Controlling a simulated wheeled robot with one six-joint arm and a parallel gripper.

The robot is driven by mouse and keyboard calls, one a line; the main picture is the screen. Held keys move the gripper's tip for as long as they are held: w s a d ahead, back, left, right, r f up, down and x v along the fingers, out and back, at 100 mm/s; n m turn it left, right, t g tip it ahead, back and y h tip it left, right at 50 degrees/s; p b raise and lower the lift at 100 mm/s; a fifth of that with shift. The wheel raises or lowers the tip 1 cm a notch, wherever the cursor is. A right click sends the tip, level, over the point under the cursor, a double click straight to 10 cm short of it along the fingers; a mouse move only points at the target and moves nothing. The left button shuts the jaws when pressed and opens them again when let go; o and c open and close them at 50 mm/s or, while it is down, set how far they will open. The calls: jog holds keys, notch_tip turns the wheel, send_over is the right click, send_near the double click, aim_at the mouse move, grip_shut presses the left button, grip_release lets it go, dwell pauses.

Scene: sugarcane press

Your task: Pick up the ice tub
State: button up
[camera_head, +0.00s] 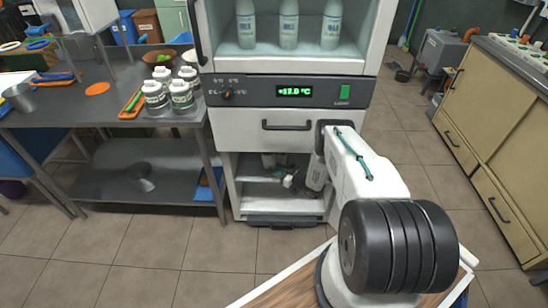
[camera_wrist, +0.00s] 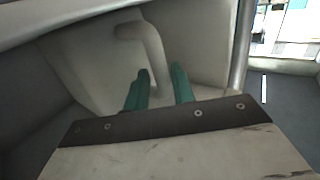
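A pale grey-white tub-like body with a bent handle (camera_wrist: 152,45) fills the middle of the wrist view; it looks like the ice tub (camera_wrist: 85,60). My gripper (camera_wrist: 160,88) shows there as two green fingers, spread apart, with the lower end of the handle appearing between them. I cannot tell whether either finger touches it. In the head view my gripper (camera_head: 288,181) is low inside the open lower compartment of the white cabinet (camera_head: 232,122), under its drawer. The tub cannot be made out clearly in the head view.
The cabinet's display (camera_head: 295,91) reads about -17 °C, with white bottles (camera_head: 289,25) above it. A steel table (camera_head: 60,115) with jars (camera_head: 181,97) stands close on the left. A beige counter (camera_head: 490,110) stands on the right. Tiled floor between is clear.

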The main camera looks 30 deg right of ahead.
jog(key=shift+x, duration=0.85)
grip_shut()
dwell(0.8)
